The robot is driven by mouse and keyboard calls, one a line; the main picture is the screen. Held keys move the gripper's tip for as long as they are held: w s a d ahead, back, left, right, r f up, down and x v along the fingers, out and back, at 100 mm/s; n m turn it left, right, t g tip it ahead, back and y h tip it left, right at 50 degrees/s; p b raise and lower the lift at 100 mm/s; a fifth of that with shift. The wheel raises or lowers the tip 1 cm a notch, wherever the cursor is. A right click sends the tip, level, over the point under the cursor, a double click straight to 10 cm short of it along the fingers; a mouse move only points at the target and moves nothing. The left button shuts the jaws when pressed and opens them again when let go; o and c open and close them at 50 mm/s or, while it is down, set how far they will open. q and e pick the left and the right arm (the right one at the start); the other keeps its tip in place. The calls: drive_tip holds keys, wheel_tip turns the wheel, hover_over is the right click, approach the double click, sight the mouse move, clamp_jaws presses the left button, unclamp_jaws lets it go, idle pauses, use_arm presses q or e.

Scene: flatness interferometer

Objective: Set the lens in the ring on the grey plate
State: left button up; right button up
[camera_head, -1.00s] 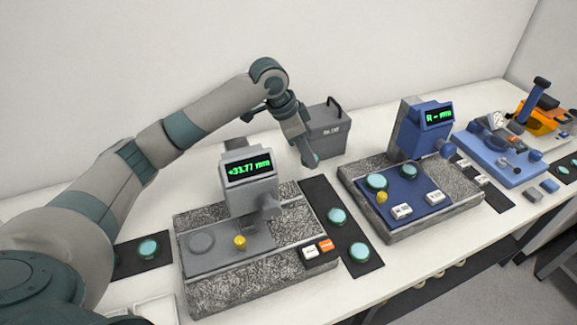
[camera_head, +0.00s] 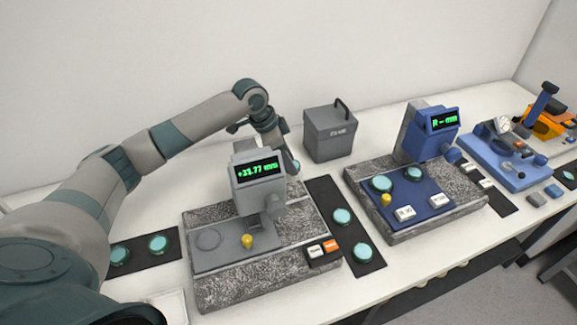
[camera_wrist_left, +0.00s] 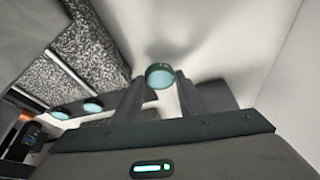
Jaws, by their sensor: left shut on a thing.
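My left gripper (camera_wrist_left: 160,80) is shut on a round teal lens (camera_wrist_left: 160,75), which shows between the fingertips in the left wrist view. The grey plate (camera_head: 225,262) lies on the speckled stone base in front of the gauge. A round grey ring (camera_head: 208,240) is on its left part, beside a yellow knob (camera_head: 247,241). My right gripper is not in view.
Teal lenses lie on dark mats (camera_head: 330,198) either side of the stone base. A grey box (camera_head: 330,133) stands behind. A blue gauge station (camera_head: 425,190) with its own lenses stands to the right. A white and an orange button (camera_head: 331,246) sit on the base's front right.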

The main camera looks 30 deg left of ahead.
use_arm(q)
wheel_tip(320, 180, down, 2)
drive_tip(key=shift+f+p, duration=0.1)
drive_tip(key=shift+p, duration=0.3)
drive_tip(key=shift+f, duration=0.4)
drive_tip(key=shift+f, duration=0.15)
drive_tip(key=o, duration=1.1)
drive_tip(key=shift+s+a+r, duration=0.1)
drive_tip(key=shift+a+r, duration=0.1)
drive_tip(key=shift+r, duration=0.5)
drive_tip(key=shift+b+v, duration=1.3)
drive_tip(key=shift+v, duration=4.15)
